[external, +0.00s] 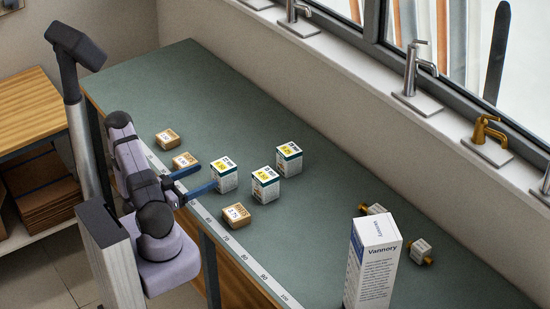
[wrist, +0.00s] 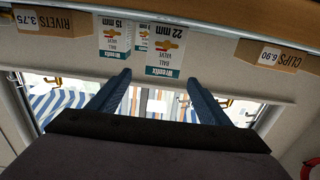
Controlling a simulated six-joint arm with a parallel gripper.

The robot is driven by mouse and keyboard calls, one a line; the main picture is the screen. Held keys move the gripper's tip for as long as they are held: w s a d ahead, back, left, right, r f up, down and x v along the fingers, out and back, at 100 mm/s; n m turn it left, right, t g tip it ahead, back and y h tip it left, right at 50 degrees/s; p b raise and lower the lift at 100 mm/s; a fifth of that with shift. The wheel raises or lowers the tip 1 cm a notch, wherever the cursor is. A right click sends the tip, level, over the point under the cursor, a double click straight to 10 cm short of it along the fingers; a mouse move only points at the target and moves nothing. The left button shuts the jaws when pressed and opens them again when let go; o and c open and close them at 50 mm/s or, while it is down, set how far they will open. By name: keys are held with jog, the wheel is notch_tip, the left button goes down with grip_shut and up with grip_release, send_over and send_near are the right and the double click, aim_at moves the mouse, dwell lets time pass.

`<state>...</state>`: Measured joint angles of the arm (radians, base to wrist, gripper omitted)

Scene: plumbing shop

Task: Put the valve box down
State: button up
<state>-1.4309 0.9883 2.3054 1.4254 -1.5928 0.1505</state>
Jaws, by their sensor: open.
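Three white valve boxes with teal and yellow print stand upright on the green bench (external: 140,85). The nearest valve box (external: 224,174) is directly in front of my gripper (external: 207,177), which is open with nothing held. In the wrist view, a 22 mm ball valve box (wrist: 165,45) stands ahead of my open fingers (wrist: 158,80). A 15 mm ball valve box (wrist: 115,38) is to its left in that view. The other two valve boxes, one at right (external: 265,185) and one farther back (external: 289,159), stand apart from the fingers.
Small cardboard boxes stand near the front edge: two at left (external: 167,139) (external: 185,161) and one at right (external: 236,216). A tall Vannory carton (external: 372,265) and small fittings (external: 420,250) are at the right. The bench's back strip is clear below the tap ledge.

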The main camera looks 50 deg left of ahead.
aim_at(216, 171)
jog(key=shift+a+f+b, duration=0.25)
jog(key=shift+f+b, duration=0.05)
jog(key=shift+b, duration=0.5)
jog(key=shift+w+r+p, duration=0.2)
jog(key=shift+w+p, duration=0.2)
jog(key=shift+w, duration=0.05)
jog(key=shift+w+f, duration=0.1)
jog(key=shift+w, duration=0.55)
jog(key=shift+w+p, duration=0.25)
jog(key=shift+p, duration=0.15)
jog(key=w+p, duration=0.1)
jog(key=w, duration=0.1)
jog(key=w+p, duration=0.1)
jog(key=shift+w+r, duration=0.2)
jog(key=shift+w, duration=0.2)
jog(key=shift+w+f, duration=0.1)
jog(key=shift+w, duration=0.35)
jog(key=c, duration=1.4)
